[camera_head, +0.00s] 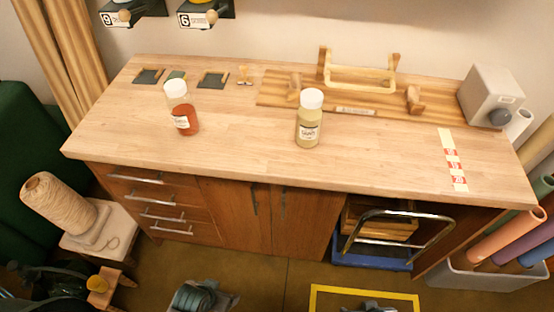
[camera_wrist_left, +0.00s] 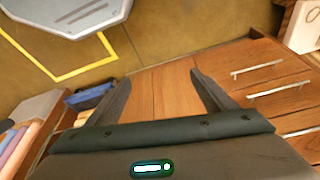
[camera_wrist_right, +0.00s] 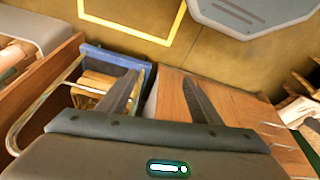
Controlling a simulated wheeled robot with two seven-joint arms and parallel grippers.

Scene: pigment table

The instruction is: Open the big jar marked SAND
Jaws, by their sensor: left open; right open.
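Two clear jars with white lids stand upright and closed on the wooden table. The jar with pale sandy-yellow contents (camera_head: 309,131) stands near the middle; its label is too small to read surely. The jar with red-orange contents (camera_head: 184,119) stands to its left, also labelled. My left gripper (camera_wrist_left: 160,80) is open and empty, in front of the table's cabinet doors and below the tabletop. My right gripper (camera_wrist_right: 160,78) is open and empty, in front of the table's lower front near the open bay. Neither gripper touches a jar.
A wooden stand (camera_head: 358,78) on a board is behind the sandy jar. A grey box (camera_head: 490,94) stands at the table's right end, near a strip with red marks (camera_head: 453,160). A metal-railed cart (camera_head: 398,232) sits under the table. The front tabletop is clear.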

